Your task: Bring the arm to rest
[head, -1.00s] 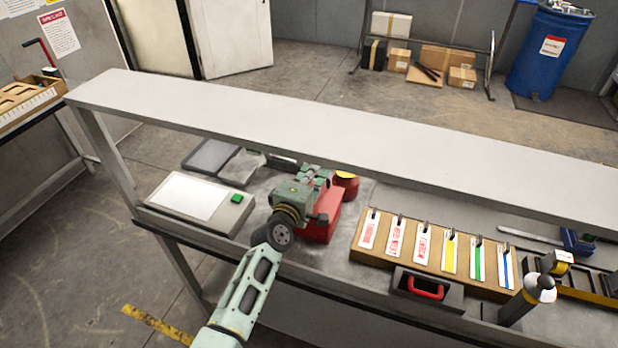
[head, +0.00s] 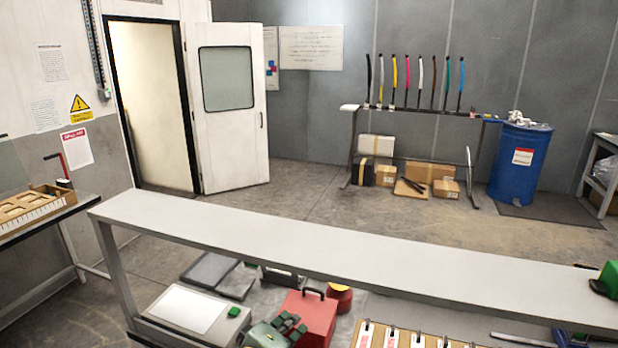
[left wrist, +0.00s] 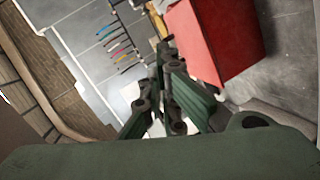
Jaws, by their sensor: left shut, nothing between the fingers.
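My left gripper (head: 291,323) is at the bottom of the head view, in front of and partly over a red box (head: 312,308) on the bench. In the left wrist view its dark green fingers (left wrist: 163,62) are together with nothing between them. The red box (left wrist: 220,40) stands close beside the fingers there; I cannot tell whether they touch. The rest of my left arm is cut off below the head view. My right gripper is not seen.
A long grey shelf (head: 330,250) runs over the bench, just beyond my left gripper. A pale flat device (head: 190,312) lies left, and a card holder (head: 375,332) right. A green object (head: 607,280) is at the right edge. Open floor lies behind.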

